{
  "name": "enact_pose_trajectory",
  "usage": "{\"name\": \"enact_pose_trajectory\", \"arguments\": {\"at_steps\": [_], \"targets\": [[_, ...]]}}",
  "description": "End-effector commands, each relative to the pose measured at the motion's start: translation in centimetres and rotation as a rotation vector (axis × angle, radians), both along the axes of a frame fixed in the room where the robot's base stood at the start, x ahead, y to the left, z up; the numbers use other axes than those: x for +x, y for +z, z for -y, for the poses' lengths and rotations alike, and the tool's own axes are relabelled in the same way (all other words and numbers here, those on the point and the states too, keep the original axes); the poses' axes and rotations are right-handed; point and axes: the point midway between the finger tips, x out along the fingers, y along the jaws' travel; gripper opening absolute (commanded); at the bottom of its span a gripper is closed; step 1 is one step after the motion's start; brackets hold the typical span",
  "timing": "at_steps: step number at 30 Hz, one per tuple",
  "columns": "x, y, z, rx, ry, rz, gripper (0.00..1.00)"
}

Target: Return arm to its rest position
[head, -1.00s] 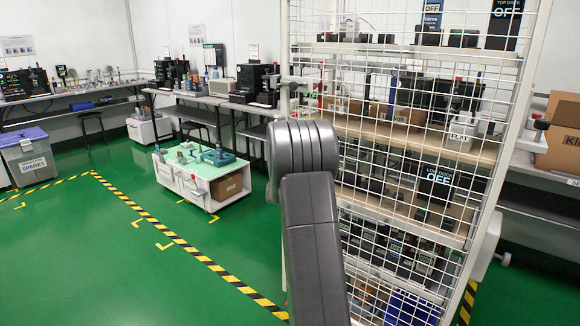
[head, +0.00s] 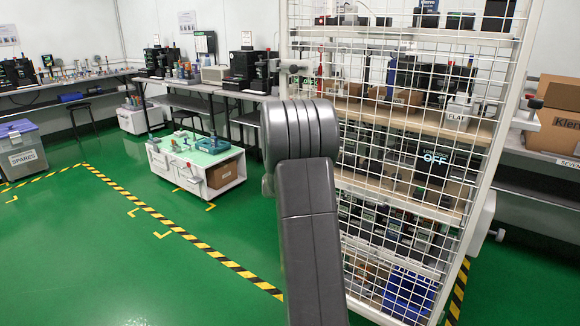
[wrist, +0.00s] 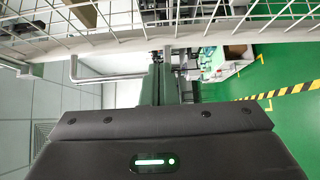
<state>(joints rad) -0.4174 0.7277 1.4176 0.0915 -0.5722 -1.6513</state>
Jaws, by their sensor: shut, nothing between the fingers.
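My arm (head: 306,190) rises through the middle of the head view, its dark grey links in front of the white wire-mesh rack (head: 420,150). The end of the arm is hidden in that view. In the wrist view, the dark gripper body with a green light fills the bottom.
A low white cart (head: 195,164) with small items stands left of the arm. Workbenches (head: 190,92) line the back walls. A grey bin (head: 22,150) stands at the far left. Cardboard boxes (head: 555,125) sit at right. The green floor (head: 90,260) at front left is clear.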

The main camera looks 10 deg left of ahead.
Motion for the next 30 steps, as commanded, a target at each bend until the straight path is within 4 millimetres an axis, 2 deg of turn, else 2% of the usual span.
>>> {"name": "enact_pose_trajectory", "arguments": {"at_steps": [9, 13, 20, 30], "targets": [[-4.8, 0.1, 1.8, -0.001, 0.002, -0.002, 0.0], [-6.0, 0.0, 2.3, -0.001, 0.002, -0.002, 0.0], [-6.7, 0.0, 2.6, 0.001, 0.002, -0.001, 0.0], [-6.3, -0.1, 2.4, 0.0, 0.002, -0.001, 0.0]]}}
